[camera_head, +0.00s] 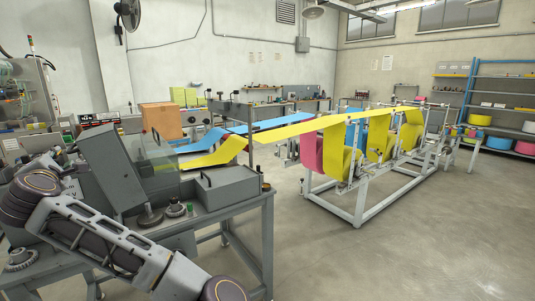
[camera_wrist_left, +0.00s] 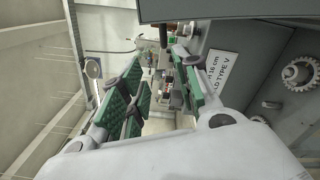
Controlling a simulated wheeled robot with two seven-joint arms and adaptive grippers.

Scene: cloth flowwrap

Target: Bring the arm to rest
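My left arm (camera_head: 110,235) reaches in along the lower left of the head view, beside the grey machine. In the left wrist view my left gripper (camera_wrist_left: 160,68) is open, with green-padded fingers apart and nothing held between them. The gripper is beside the machine's grey side panel (camera_wrist_left: 265,62), which carries a white label (camera_wrist_left: 222,78) and a toothed knob (camera_wrist_left: 300,72). In the head view its fingers cannot be made out clearly past the wrist. My right gripper is in neither view.
The grey machine housing (camera_head: 112,165) and its bench (camera_head: 235,219) stand close to my arm. A cardboard box (camera_head: 161,121) is behind. Yellow film (camera_head: 285,131) runs to a roll stand (camera_head: 360,205) at the right. The floor (camera_head: 430,250) at the lower right is clear.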

